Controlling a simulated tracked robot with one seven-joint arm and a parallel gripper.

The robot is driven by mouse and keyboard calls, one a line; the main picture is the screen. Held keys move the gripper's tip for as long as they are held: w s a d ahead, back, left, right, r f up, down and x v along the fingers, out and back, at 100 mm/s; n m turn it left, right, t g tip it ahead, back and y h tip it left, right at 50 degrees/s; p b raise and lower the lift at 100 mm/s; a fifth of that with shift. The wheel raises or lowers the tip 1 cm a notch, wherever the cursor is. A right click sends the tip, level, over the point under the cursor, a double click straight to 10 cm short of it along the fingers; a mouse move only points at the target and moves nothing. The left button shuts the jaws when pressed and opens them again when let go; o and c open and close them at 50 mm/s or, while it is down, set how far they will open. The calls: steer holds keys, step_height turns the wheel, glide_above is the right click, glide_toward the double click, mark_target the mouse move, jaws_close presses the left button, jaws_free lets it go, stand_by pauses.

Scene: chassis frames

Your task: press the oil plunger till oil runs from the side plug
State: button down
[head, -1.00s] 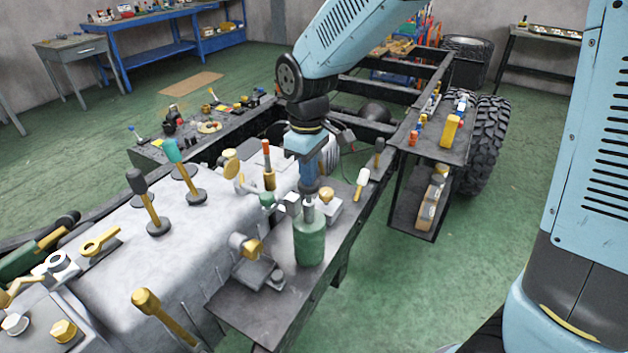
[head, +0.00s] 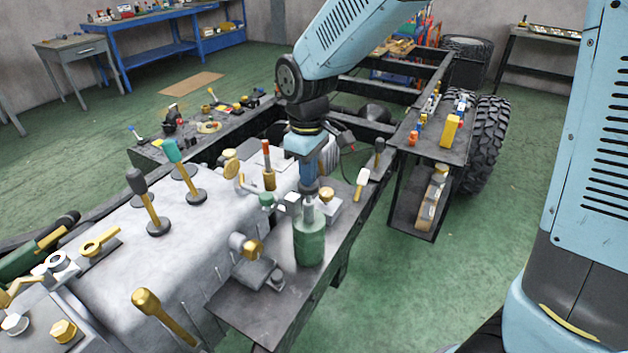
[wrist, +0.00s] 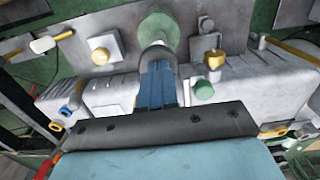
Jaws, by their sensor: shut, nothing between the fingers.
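A green oil cylinder (head: 309,245) with a grey plunger stem (head: 309,212) stands upright on the dark plate beside the grey housing. My gripper (head: 309,192) points down right above the stem, its fingers shut and empty. It looks at or very near the plunger top; I cannot tell whether it touches. In the wrist view the closed fingers (wrist: 158,62) partly cover the plunger, and the green cylinder (wrist: 158,28) shows beyond them. A brass plug (head: 252,248) sits on a small grey block left of the cylinder; I cannot tell if it is the side plug. No running oil is visible.
Upright levers (head: 150,205) and a brass-headed handle (head: 147,302) rise from the grey housing (head: 130,270). A white-handled tool (head: 361,183) and another brass-topped fitting (head: 327,195) stand close behind the cylinder. Open green floor (head: 430,300) lies to the right.

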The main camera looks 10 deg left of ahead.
steer(key=shift+r, duration=3)
